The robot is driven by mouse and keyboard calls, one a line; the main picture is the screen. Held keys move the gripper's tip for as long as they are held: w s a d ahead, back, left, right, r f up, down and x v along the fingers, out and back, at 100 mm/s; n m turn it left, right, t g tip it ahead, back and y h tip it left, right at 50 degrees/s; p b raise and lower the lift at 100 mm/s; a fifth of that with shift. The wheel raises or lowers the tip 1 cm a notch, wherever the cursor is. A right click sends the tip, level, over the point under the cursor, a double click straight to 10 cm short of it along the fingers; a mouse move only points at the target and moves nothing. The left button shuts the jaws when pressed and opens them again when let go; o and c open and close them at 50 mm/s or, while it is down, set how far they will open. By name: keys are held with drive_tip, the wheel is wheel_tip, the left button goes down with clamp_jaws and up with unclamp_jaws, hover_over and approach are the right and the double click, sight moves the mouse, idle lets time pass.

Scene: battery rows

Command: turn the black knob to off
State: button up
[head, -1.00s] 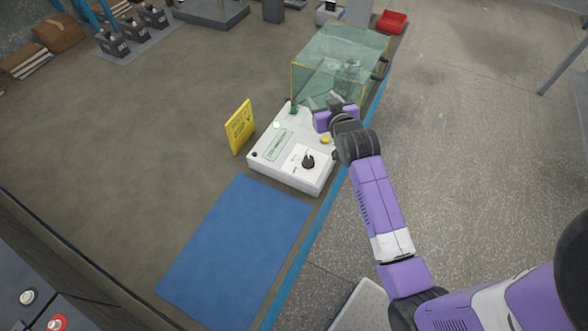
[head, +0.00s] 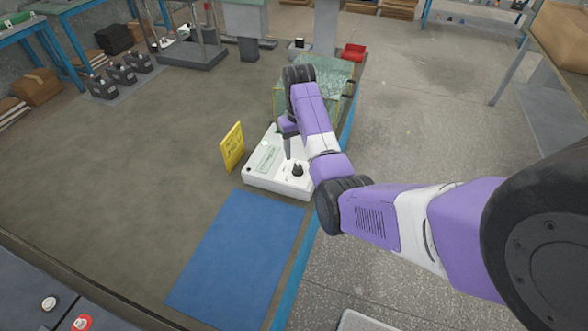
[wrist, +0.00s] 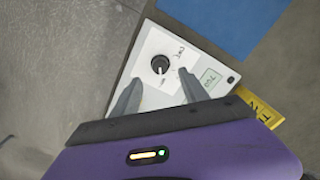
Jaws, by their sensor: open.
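The black knob (head: 297,170) sits on the front right part of a white control box (head: 262,183). In the wrist view the knob (wrist: 160,64) stands on a white plate with small lettering around it, too small to read surely. A pale pointer line shows on the knob. My gripper (wrist: 158,92) is open, its two fingers apart and pointing toward the box, with the knob beyond the tips and roughly between them. In the head view my gripper (head: 288,155) hangs above the box, just left of the knob, partly hidden by my arm.
A yellow sign (head: 232,147) stands at the box's left. A green clear-walled enclosure (head: 340,72) stands behind the box, partly hidden by my arm. A blue mat (head: 235,255) lies in front. A red bin (head: 353,52) is at the back.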

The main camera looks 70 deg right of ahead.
sight(298, 167)
wheel_tip(298, 167, down, 8)
drive_tip(key=shift+r, duration=0.2)
drive_tip(key=shift+c, duration=0.2)
clamp_jaws()
